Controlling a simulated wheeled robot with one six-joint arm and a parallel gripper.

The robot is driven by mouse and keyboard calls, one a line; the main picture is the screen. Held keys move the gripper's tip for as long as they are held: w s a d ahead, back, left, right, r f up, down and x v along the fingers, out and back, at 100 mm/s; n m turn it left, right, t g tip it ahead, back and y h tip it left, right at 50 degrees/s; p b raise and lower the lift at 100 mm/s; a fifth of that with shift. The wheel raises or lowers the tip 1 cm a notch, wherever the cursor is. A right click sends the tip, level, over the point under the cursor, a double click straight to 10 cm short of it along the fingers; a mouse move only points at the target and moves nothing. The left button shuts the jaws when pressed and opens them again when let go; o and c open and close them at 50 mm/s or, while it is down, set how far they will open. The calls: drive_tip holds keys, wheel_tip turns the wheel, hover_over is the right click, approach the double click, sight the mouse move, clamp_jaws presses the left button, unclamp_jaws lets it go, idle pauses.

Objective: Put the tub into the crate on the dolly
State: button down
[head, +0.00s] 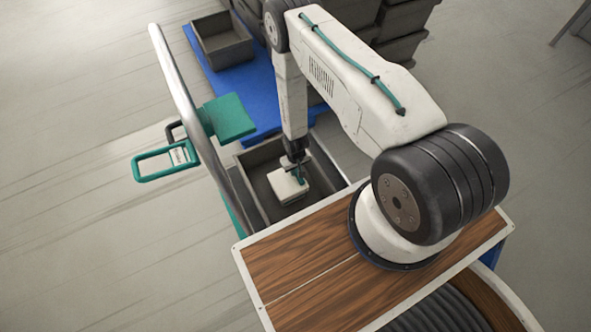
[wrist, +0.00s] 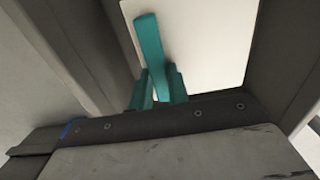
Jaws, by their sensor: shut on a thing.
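The tub (head: 288,187) is a small white box, seen from above in the head view. Its pale top fills the upper middle of the wrist view (wrist: 205,40). My gripper (head: 299,174) points down at it, and the teal fingers (wrist: 158,88) are shut on it. A dark grey open crate (head: 251,158) surrounds the tub in the head view. Dark walls flank the tub in the wrist view. I cannot tell whether the tub touches the crate floor. The blue deck of the dolly (head: 243,88) shows behind the crate. My body top hides the crate's near side.
Another grey open crate (head: 222,57) stands on the far end of the blue deck. Stacked dark crates (head: 400,30) stand behind my arm. A silver tube rail (head: 180,85), a teal panel (head: 229,117) and a teal loop (head: 152,177) lie left. Floor at left is clear.

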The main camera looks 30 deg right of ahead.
drive_tip(key=shift+s+f, duration=0.1)
drive_tip(key=shift+f, duration=0.15)
idle(0.7)
drive_tip(key=c, duration=0.8)
unclamp_jaws()
drive_tip(key=shift+o, duration=0.2)
drive_tip(key=shift+r, duration=3.5)
